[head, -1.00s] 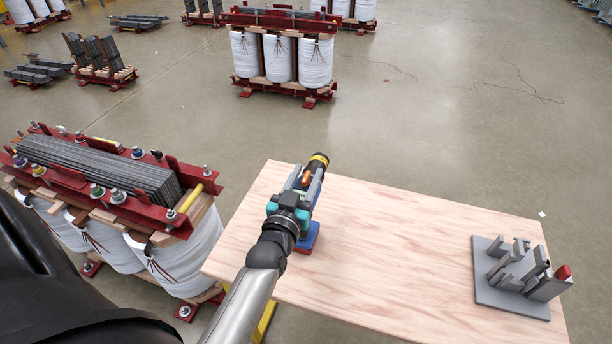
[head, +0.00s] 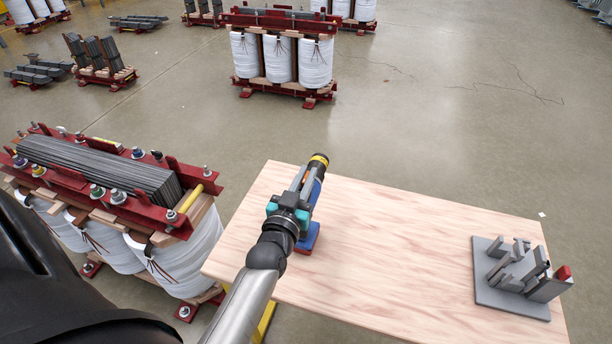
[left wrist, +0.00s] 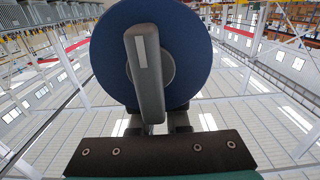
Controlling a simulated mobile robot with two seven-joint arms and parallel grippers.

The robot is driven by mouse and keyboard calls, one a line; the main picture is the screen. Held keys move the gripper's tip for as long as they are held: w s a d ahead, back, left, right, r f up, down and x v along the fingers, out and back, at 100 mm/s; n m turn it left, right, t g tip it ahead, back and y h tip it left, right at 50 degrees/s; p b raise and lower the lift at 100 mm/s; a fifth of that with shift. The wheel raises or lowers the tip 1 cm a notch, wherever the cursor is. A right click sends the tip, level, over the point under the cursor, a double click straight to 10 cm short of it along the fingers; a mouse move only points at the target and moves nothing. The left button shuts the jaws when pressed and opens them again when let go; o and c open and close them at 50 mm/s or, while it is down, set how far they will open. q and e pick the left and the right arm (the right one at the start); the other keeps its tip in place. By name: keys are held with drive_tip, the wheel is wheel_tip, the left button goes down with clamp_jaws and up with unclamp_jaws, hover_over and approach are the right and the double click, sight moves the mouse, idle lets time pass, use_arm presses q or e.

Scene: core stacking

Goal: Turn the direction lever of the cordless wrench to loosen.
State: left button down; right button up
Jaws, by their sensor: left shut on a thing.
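The left wrist view shows a round blue face of the wrench (left wrist: 105,60) with a dark hub. A dark grey lever with a white mark (left wrist: 147,75) crosses it, slightly tilted. The exact contact at the fingers is hidden. My right gripper is not in view.
The wooden table (head: 400,245) is mostly clear. A grey fixture plate (head: 510,300) with grey blocks and a red piece sits at its right. A transformer core with white coils (head: 105,190) stands close on the left. Another stands behind (head: 283,55).

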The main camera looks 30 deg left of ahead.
use_arm(q)
drive_tip(key=shift+m+h, duration=0.5)
drive_tip(key=shift+h, duration=0.3)
drive_tip(key=shift+m+t+h+b, duration=0.4)
drive_tip(key=shift+m+h, duration=0.3)
drive_tip(key=shift+h, duration=0.4)
drive_tip(key=shift+f+m+h+b, duration=0.1)
drive_tip(key=shift+m+h+b, duration=0.65)
drive_tip(key=shift+h, duration=0.45)
drive_tip(key=m+h+b, duration=0.2)
drive_tip(key=h, duration=0.1)
drive_tip(key=shift+g, duration=0.4)
drive_tip(key=shift+m+g+h+b, duration=0.7)
drive_tip(key=shift+m+h+b, duration=0.35)
drive_tip(key=shift+h+b, duration=0.5)
drive_tip(key=c, duration=0.9)
unclamp_jaws()
